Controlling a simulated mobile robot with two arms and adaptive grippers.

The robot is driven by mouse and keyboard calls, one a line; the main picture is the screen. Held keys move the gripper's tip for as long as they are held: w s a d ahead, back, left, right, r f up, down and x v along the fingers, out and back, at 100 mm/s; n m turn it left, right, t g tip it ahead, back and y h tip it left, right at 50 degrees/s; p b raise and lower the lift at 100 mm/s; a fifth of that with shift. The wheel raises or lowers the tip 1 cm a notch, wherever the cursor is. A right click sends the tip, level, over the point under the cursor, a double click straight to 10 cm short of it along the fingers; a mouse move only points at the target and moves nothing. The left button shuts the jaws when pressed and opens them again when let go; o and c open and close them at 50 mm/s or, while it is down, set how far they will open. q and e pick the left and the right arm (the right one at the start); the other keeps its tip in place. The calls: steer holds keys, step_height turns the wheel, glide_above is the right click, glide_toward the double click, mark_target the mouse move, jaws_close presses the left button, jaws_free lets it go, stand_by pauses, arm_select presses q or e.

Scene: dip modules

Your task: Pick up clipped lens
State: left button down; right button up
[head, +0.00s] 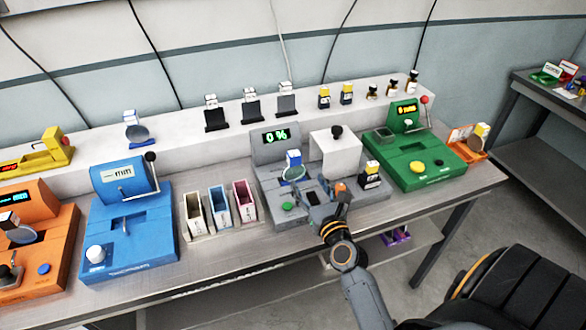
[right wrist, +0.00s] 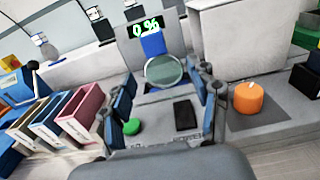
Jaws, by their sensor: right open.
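A clipped lens (head: 294,174), a round pale disc with a blue and white clip on top, stands upright at the grey machine (head: 262,152) with the "0 %" display. In the right wrist view the lens (right wrist: 164,71) shows between my fingers, farther off, with its blue clip (right wrist: 153,43) above it. My right gripper (head: 326,196) is open and empty over the front of the grey machine, nearer than the lens. No contact with the lens shows. My left gripper is not in view.
A green button (right wrist: 132,127), a black slot (right wrist: 185,115) and an orange knob (right wrist: 249,98) lie around my right gripper. Three coloured bins (head: 218,206) stand left of the grey machine. A white block (head: 335,155) stands close right of the lens.

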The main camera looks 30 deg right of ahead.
mark_target(296, 165)
steer(key=x, duration=0.4)
steer(key=shift+w+f, duration=0.1)
steer(key=shift+w, duration=0.2)
steer(key=shift+w+d, duration=0.1)
steer(key=shift+w, duration=0.1)
steer(key=shift+w+r+p, duration=0.25)
steer(key=shift+w+p, duration=0.35)
steer(key=shift+w, duration=0.1)
steer(key=x, duration=0.3)
steer(key=shift+w+f+p, duration=0.15)
steer(key=shift+w+p, duration=0.05)
steer(key=shift+p, duration=0.1)
steer(key=shift+w+f, duration=0.1)
steer(key=shift+w, duration=0.1)
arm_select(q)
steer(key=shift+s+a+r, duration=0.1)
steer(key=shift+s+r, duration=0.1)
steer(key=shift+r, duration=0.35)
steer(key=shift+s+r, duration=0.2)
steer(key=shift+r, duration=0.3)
arm_select(e)
steer(key=c, duration=1.3)
